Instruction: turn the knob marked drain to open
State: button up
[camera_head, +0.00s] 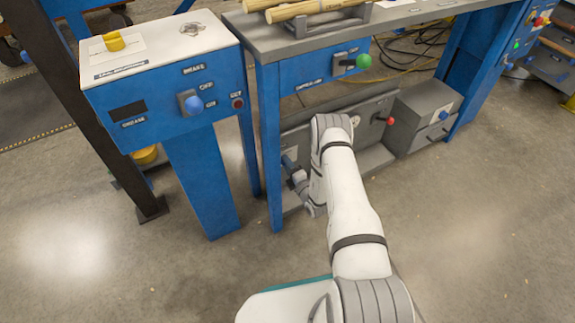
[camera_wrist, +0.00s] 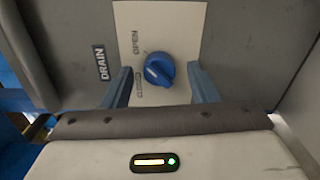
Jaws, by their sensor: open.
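The blue drain knob (camera_wrist: 159,69) sits on a white plate (camera_wrist: 185,25) beside a dark label reading DRAIN (camera_wrist: 101,62). The plate shows OPEN toward the top and a fainter word, apparently CLOSED, lower down. My gripper (camera_wrist: 160,72) is open, with one blue finger on each side of the knob and gaps visible between. In the head view my gripper (camera_head: 294,172) is at the grey panel under the bench; the knob is hidden there.
Above is a grey bench (camera_head: 400,15) with wooden rods (camera_head: 305,10) and a green knob (camera_head: 363,62). A blue brake stand (camera_head: 170,85) is at left. A red-tipped lever (camera_head: 390,121) and grey box (camera_head: 425,112) are right of my arm. The floor in front is clear.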

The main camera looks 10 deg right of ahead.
jog(key=p+v, duration=0.2)
jog(key=v, duration=0.5)
jog(key=shift+s, duration=0.1)
